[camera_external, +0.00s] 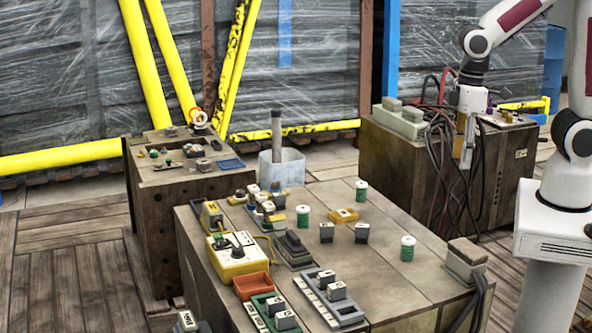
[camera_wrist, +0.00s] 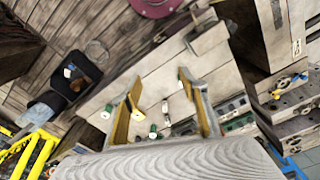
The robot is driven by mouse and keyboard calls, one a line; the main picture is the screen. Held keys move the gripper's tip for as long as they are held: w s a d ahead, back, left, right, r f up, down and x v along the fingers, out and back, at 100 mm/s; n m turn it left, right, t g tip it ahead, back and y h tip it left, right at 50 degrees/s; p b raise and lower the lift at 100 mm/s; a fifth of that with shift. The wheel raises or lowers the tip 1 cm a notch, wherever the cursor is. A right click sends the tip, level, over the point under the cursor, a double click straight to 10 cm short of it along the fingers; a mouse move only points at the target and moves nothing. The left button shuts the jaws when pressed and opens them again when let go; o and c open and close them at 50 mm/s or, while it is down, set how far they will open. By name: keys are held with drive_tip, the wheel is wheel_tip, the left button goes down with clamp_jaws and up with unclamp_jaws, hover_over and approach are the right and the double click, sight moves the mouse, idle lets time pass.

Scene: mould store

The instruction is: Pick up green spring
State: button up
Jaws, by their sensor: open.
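Three green springs, upright cylinders with pale tops, stand on the wooden table: one near the middle (camera_external: 303,216), one at the back (camera_external: 362,192) and one at the right (camera_external: 407,249). In the wrist view a small green spring (camera_wrist: 153,131) shows between the fingers, and another green spring (camera_wrist: 107,111) lies left of the left finger. My gripper (camera_external: 464,150) is high at the right, beyond the table's back edge and apart from the springs. In the wrist view my gripper (camera_wrist: 160,78) has its two yellow-faced fingers spread, with nothing held.
Small grey blocks (camera_external: 327,233) and a yellow block (camera_external: 343,215) stand among the springs. A yellow box (camera_external: 237,257), an orange tray (camera_external: 252,286) and grey trays crowd the left and front. A grey device with cables (camera_external: 466,258) sits at the right edge.

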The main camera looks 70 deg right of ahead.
sight(406, 239)
drive_tip(key=w+a+f+n, duration=0.2)
drive_tip(key=w+a+f, duration=0.1)
drive_tip(key=f, duration=0.1)
drive_tip(key=w+a+f+n, duration=0.3)
drive_tip(key=f, duration=0.2)
drive_tip(key=w+a+f+n, duration=0.2)
drive_tip(key=w+a+f, duration=0.1)
drive_tip(key=f, duration=0.2)
drive_tip(key=shift+f+g, duration=0.1)
drive_tip(key=shift+g, duration=0.3)
drive_tip(key=shift+w+a+n, duration=0.25)
drive_tip(key=shift+w+n, duration=0.1)
drive_tip(key=shift+n, duration=0.35)
drive_tip(key=shift+f, duration=1.3)
drive_tip(key=shift+a+f, duration=0.15)
drive_tip(key=shift+f, duration=1.15)
drive_tip(key=shift+a+f, duration=0.15)
drive_tip(key=shift+f, duration=1.1)
drive_tip(key=c, duration=1.2)
